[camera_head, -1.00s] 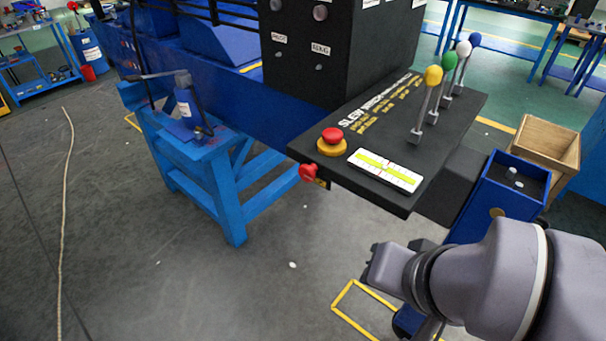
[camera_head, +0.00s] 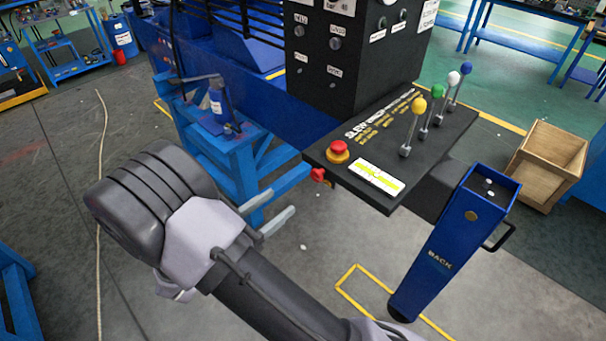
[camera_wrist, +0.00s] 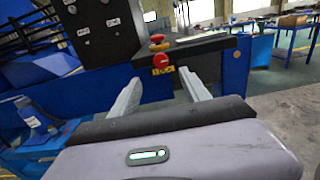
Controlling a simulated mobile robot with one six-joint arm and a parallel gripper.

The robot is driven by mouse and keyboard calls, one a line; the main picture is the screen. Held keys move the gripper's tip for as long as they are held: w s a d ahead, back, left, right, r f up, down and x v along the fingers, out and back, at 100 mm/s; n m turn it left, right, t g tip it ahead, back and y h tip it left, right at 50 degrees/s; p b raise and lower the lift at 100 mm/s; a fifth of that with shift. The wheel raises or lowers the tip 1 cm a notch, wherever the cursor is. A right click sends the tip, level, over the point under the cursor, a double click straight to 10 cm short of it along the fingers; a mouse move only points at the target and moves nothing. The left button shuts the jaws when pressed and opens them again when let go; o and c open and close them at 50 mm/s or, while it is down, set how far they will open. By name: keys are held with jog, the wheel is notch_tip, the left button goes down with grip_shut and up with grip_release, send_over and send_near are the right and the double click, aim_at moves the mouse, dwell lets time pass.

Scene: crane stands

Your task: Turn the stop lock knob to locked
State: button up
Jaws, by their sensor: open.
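The stop lock knob is the red knob (camera_head: 318,174) on the front left edge of the black control panel; a yellow label sits beside it. It also shows in the wrist view as a red knob (camera_wrist: 161,61) above a yellow label, below the red mushroom button. The red button (camera_head: 338,150) on its yellow base sits on top of the panel. My gripper (camera_head: 274,207) is open and empty, with its two pale fingers pointing toward the panel, a little short of the knob. In the wrist view the knob lies beyond and between the fingertips (camera_wrist: 166,88).
The black panel (camera_head: 386,204) carries several colored levers. A blue bin (camera_head: 440,235) marked BACK stands at the right, with a wooden crate (camera_head: 548,155) behind it. A blue stand (camera_head: 228,160) with a jack-like tool is left of the panel. Floor in front is open.

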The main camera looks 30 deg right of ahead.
aim_at(315, 176)
jog(key=x, duration=1.2)
jog(key=shift+w+d+b, duration=0.1)
jog(key=shift+d+b, duration=0.2)
jog(key=shift+b, duration=0.1)
grip_shut()
